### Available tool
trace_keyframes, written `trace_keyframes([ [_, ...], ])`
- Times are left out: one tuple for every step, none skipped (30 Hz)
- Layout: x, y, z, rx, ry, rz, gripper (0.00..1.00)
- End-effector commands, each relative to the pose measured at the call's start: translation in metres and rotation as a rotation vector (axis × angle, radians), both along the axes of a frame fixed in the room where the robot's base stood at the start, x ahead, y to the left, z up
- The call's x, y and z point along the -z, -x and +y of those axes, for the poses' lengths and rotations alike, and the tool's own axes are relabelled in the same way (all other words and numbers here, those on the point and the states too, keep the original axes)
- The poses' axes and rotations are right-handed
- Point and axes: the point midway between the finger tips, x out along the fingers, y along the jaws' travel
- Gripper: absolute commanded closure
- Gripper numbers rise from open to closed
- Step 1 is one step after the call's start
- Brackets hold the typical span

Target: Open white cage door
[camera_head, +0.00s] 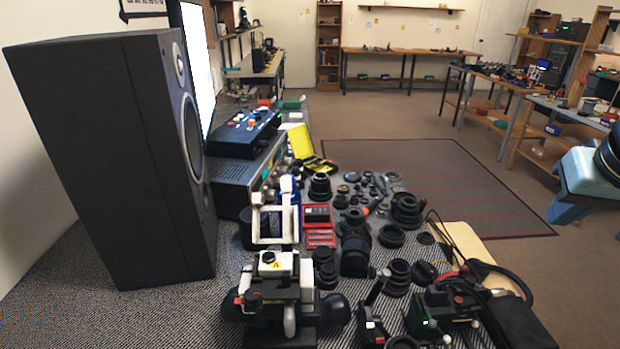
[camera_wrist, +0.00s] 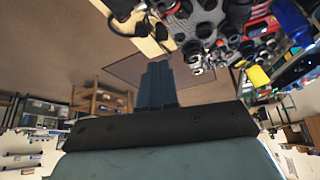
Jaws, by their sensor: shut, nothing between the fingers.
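A white frame (camera_head: 287,212) with an open middle stands upright on the cluttered table, left of the red boxes. It is the only white cage-like thing I make out. I cannot tell which part of it is a door, or whether that part is open. A black and white device (camera_head: 275,265) with a yellow label stands just in front of it. My gripper (camera_wrist: 160,68) shows in the wrist view with its two fingers together and nothing between them. It is apart from the table things. The white frame is not clearly visible in the wrist view.
A tall black speaker (camera_head: 110,160) stands left of the frame. Red boxes (camera_head: 319,238), many lenses and rings (camera_head: 406,208) and cabled black gear (camera_head: 510,315) crowd the table to the right. Open floor with a dark mat (camera_head: 440,180) lies beyond the table's right edge.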

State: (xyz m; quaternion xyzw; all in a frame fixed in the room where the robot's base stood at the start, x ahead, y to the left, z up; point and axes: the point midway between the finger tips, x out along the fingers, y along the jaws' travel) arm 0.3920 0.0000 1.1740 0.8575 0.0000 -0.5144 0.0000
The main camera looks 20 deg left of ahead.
Motion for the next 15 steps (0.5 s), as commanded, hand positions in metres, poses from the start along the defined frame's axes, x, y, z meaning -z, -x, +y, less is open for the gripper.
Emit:
trace_keyframes([
  [0.0000, 0.0001, 0.0000, 0.000, 0.000, 0.000, 1.00],
  [0.0000, 0.0001, 0.0000, 0.000, 0.000, 0.000, 1.00],
  [0.0000, 0.0001, 0.0000, 0.000, 0.000, 0.000, 1.00],
  [0.0000, 0.0001, 0.0000, 0.000, 0.000, 0.000, 1.00],
  [0.0000, 0.0001, 0.0000, 0.000, 0.000, 0.000, 1.00],
  [0.0000, 0.0001, 0.0000, 0.000, 0.000, 0.000, 1.00],
  [0.0000, 0.0001, 0.0000, 0.000, 0.000, 0.000, 1.00],
  [0.0000, 0.0001, 0.0000, 0.000, 0.000, 0.000, 1.00],
  [0.0000, 0.0001, 0.0000, 0.000, 0.000, 0.000, 1.00],
  [0.0000, 0.0001, 0.0000, 0.000, 0.000, 0.000, 1.00],
  [0.0000, 0.0000, 0.0001, 0.000, 0.000, 0.000, 1.00],
  [-0.0002, -0.0004, 0.0006, 0.000, -0.001, 0.003, 1.00],
  [0.0000, -0.0013, 0.0013, -0.002, -0.001, 0.007, 1.00],
  [0.0002, -0.0025, 0.0023, -0.003, -0.002, 0.012, 1.00],
  [0.0011, -0.0047, 0.0045, -0.006, -0.005, 0.024, 1.00],
])
